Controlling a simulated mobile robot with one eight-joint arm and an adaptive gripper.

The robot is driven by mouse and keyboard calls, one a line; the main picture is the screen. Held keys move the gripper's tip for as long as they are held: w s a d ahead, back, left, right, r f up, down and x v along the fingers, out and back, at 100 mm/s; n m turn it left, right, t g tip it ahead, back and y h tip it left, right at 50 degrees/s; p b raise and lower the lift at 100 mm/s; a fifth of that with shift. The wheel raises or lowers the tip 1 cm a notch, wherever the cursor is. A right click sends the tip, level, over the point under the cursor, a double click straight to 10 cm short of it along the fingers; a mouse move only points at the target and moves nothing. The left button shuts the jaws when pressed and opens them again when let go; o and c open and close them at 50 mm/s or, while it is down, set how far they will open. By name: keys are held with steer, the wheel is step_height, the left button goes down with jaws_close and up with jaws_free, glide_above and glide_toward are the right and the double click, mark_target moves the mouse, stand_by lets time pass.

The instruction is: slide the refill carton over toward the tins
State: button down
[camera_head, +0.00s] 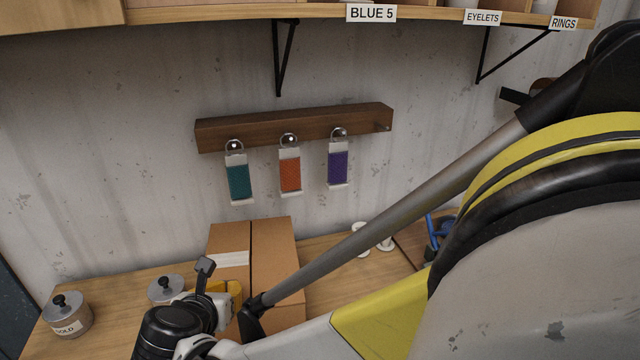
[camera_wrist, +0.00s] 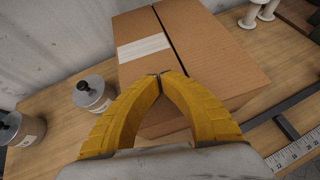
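The refill carton (camera_head: 273,247) is a brown cardboard box with a dark top seam and a white label. It stands on the wooden bench against the wall, and fills the upper middle of the wrist view (camera_wrist: 215,55). Two grey lidded tins stand left of it: the nearer-to-carton tin (camera_head: 165,289) and the tin labelled GOLD (camera_head: 68,316). They also show at left in the wrist view (camera_wrist: 92,95). My gripper (camera_wrist: 160,74) has its yellow fingertips together with nothing seen between them. It is at the carton's front side; whether it touches the carton cannot be told.
Bare bench (camera_head: 122,303) lies between the tins. White spools (camera_head: 378,240) stand right of the carton. A ruler (camera_wrist: 293,152) and a dark bar (camera_wrist: 275,118) lie at right in the wrist view. A wooden rail (camera_head: 295,127) with three hanging swatches is above, under a labelled shelf.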

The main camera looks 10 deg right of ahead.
mark_target(262, 279)
steer(key=shift+s+d+r+m, duration=0.3)
steer(key=shift+s+d+m, duration=0.3)
steer(key=shift+d, duration=0.15)
steer(key=d+m, duration=0.1)
steer(key=d, duration=0.1)
steer(key=w+d+m, duration=0.1)
steer(key=d, duration=0.1)
steer(key=w+d+m+g, duration=0.1)
steer(key=m, duration=0.1)
steer(key=shift+d+r, duration=0.35)
steer(key=shift+d, duration=0.05)
steer(key=d+m, duration=0.2)
steer(key=d+r+m+g, duration=0.1)
steer(key=d, duration=0.1)
steer(key=s+d+m, duration=0.1)
steer(key=d+m, duration=0.1)
steer(key=d, duration=0.1)
steer(key=shift+s+r+m+g+h, duration=0.1)
steer(key=shift+r+m+g+h, duration=0.1)
steer(key=shift+m+g+h, duration=0.1)
steer(key=s+d+m, duration=0.2)
steer(key=d+m, duration=0.4)
steer(key=d, duration=0.1)
steer(key=s+d+r+m+g, duration=0.1)
steer(key=s+d+m, duration=0.2)
steer(key=d+m, duration=0.4)
steer(key=shift+s+r+y, duration=0.2)
steer(key=shift+s+y, duration=0.05)
steer(key=shift+y, duration=0.15)
